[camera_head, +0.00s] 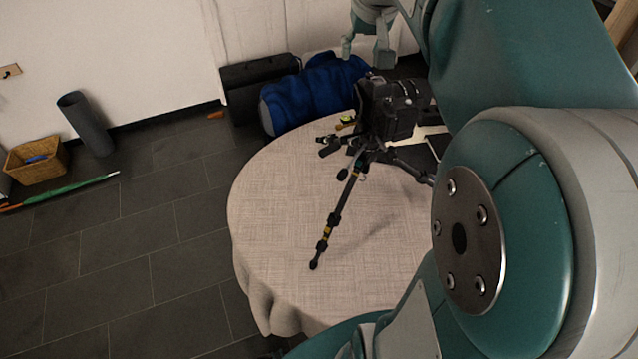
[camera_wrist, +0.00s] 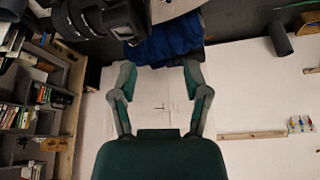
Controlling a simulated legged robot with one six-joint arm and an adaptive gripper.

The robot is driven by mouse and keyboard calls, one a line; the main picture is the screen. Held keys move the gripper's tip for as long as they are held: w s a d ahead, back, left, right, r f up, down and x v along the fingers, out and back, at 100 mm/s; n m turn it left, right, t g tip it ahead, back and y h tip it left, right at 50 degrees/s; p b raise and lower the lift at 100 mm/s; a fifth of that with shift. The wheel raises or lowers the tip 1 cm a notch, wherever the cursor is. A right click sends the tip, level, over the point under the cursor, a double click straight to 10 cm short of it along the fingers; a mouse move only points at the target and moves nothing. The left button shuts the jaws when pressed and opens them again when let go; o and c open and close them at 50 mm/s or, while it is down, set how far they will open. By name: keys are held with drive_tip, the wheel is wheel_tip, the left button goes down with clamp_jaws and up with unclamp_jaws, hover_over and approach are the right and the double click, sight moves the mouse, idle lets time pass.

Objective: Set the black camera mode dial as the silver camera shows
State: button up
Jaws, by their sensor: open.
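The black camera (camera_head: 398,112) sits on a black tripod (camera_head: 335,215) that stands on the round table (camera_head: 275,205). Part of the camera, with its dark lens, also shows at the upper left in the wrist view (camera_wrist: 108,20). Its mode dial cannot be made out in either view. I cannot identify a silver camera in either view; my arm covers the right side of the table. My gripper (camera_head: 366,52) is open and empty, behind and above the camera in the head view. In the wrist view its two fingers (camera_wrist: 160,76) stand wide apart, with the camera off to their left.
A blue bag (camera_head: 312,96) and a black case (camera_head: 256,84) lie beyond the table by the wall. Small items lie near the tripod, partly hidden. A shelf (camera_wrist: 42,100) stands at left in the wrist view. The table's front left is clear.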

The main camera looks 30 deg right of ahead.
drive_tip(key=s+a+f+n, duration=0.1)
drive_tip(key=s+a+f, duration=0.4)
drive_tip(key=s+a, duration=0.3)
drive_tip(key=s+a+f+n+t+y, duration=0.1)
drive_tip(key=s+a+f+n, duration=0.1)
drive_tip(key=s+a+f, duration=0.3)
drive_tip(key=shift+s+a+f, duration=0.35)
drive_tip(key=shift+s+a, duration=1.05)
drive_tip(key=shift+a, duration=0.05)
